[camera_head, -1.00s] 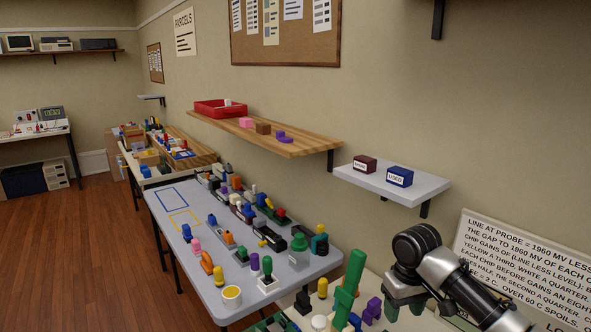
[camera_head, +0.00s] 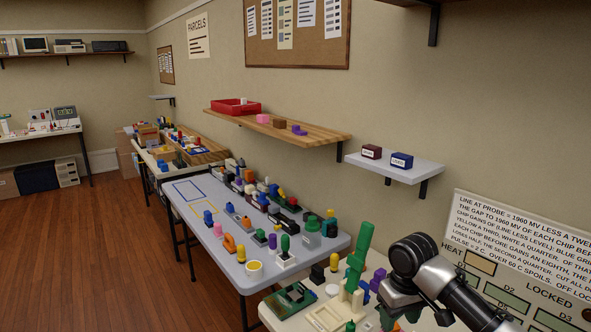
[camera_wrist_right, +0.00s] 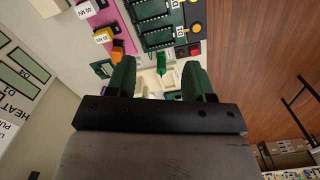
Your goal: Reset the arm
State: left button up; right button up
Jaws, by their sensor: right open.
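My right gripper (camera_head: 412,316) hangs at the lower right of the head view, above the near bench. Its dark green fingers are partly cut off by the frame's lower edge. In the right wrist view the two fingers (camera_wrist_right: 158,66) stand wide apart, with nothing held between them. Past the gap lie a small green piece (camera_wrist_right: 160,70) and cream parts, which look apart from the fingers. My left arm and gripper are not in view.
The near bench holds a tall green piece (camera_head: 358,258), a green board (camera_head: 290,298) and a cream tray (camera_head: 326,318). A grey table (camera_head: 190,210) with many small parts stands beyond. A white shelf (camera_head: 400,168) and a lettered wall board (camera_head: 520,240) are close to my right arm.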

jog(key=s+a+f+n+t+y, duration=0.1)
jog(key=s+a+f, duration=0.3)
jog(key=s+f, duration=0.25)
jog(key=s+a+f+n+y, duration=0.1)
jog(key=s+a+f, duration=0.3)
jog(key=s+f, duration=0.25)
jog(key=s+d+m+t+h, duration=0.15)
jog(key=s+d, duration=0.25)
jog(key=s, duration=0.6)
jog(key=s+d+m+t, duration=0.1)
jog(key=s+d+m, duration=0.15)
jog(key=s, duration=0.75)
notch_tip(320, 180, down, 27)
jog(key=n+g+b, duration=0.1)
jog(key=b, duration=0.3)
pick_arm(q)
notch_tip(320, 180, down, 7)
jog(key=b, duration=0.3)
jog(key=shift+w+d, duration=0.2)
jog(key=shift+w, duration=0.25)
pick_arm(e)
jog(key=s+d+f+g, duration=0.1)
jog(key=s+f, duration=0.7)
jog(key=f, duration=0.2)
jog(key=s+d+f, duration=0.2)
jog(key=s+f, duration=0.6)
jog(key=f, duration=0.3)
jog(key=shift+s+d+f+g, duration=0.15)
jog(key=shift+s+d+g, duration=0.1)
jog(key=shift+g, duration=0.1)
